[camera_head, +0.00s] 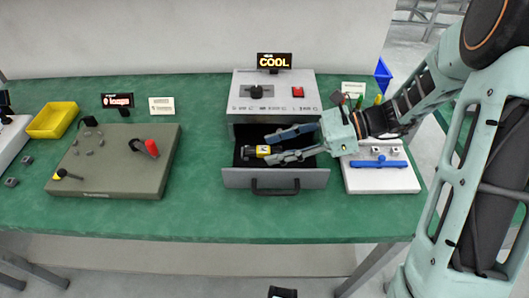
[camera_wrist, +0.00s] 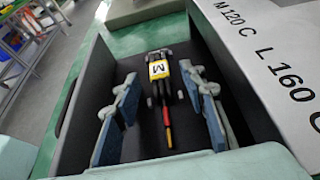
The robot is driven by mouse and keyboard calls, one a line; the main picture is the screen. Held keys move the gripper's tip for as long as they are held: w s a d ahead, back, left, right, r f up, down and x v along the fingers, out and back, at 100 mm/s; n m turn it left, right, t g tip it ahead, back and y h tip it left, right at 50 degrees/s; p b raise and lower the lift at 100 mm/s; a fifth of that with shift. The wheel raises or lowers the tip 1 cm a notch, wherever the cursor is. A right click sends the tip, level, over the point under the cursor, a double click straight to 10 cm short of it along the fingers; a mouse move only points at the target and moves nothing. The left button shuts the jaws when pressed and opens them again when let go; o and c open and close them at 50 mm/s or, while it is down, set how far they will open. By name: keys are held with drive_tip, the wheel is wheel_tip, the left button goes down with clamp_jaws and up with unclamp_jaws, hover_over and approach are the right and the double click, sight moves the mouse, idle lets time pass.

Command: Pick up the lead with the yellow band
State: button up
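My gripper (camera_head: 274,148) is inside the open drawer (camera_head: 235,180) of the grey box, with its two blue-padded fingers apart. Between them on the drawer floor lies a small black part with a yellow and white label marked M (camera_wrist: 158,70); a thin red and yellow piece extends from it towards the camera. In the wrist view both fingers stand clear of this part, one on each side. At the right, several thin coloured leads (camera_head: 378,99) stand behind the white fixture, partly hidden by my arm; I cannot tell which has a yellow band.
The grey box (camera_head: 273,105) carries a knob, a red button and a lit COOL sign (camera_head: 274,61). An olive panel (camera_head: 110,185) and a yellow tray (camera_head: 52,120) are at the left. The white fixture (camera_head: 380,182) with a blue bar is right of the drawer. Green bench lies clear between panel and drawer.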

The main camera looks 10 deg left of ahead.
clamp_jaws()
idle(0.3)
drive_tip(key=shift+r, duration=0.1)
